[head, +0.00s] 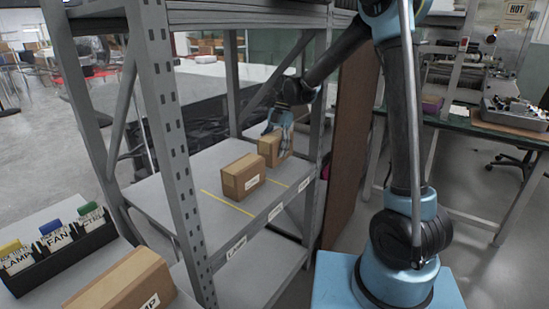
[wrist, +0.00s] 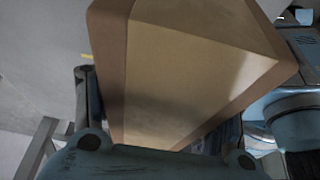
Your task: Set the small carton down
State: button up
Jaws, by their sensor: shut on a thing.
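The small carton (head: 270,148) is a brown box with a pale label, held in my gripper (head: 279,130) at the shelf's right side, toward the back. My gripper reaches down over it and is shut on it. In the wrist view the carton (wrist: 190,80) fills the middle, between my fingers. The carton is at or just above the grey shelf board (head: 180,185); I cannot tell whether its underside touches. A second brown carton (head: 243,176) with a label stands on the board, in front and to the left of the held one.
Yellow lines (head: 228,203) mark the shelf board, and labels run along its front edge. Grey uprights (head: 165,120) frame the shelf. A larger carton (head: 122,284) and a black holder with cards (head: 60,255) are at lower left. The board's left part is clear.

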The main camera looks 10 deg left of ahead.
aim_at(279, 133)
notch_tip(279, 133, down, 4)
jog(key=shift+r, duration=0.25)
jog(key=o, duration=1.5)
jog(key=shift+c, duration=0.2)
jog(key=shift+r, duration=0.1)
jog(key=shift+v, duration=3.7)
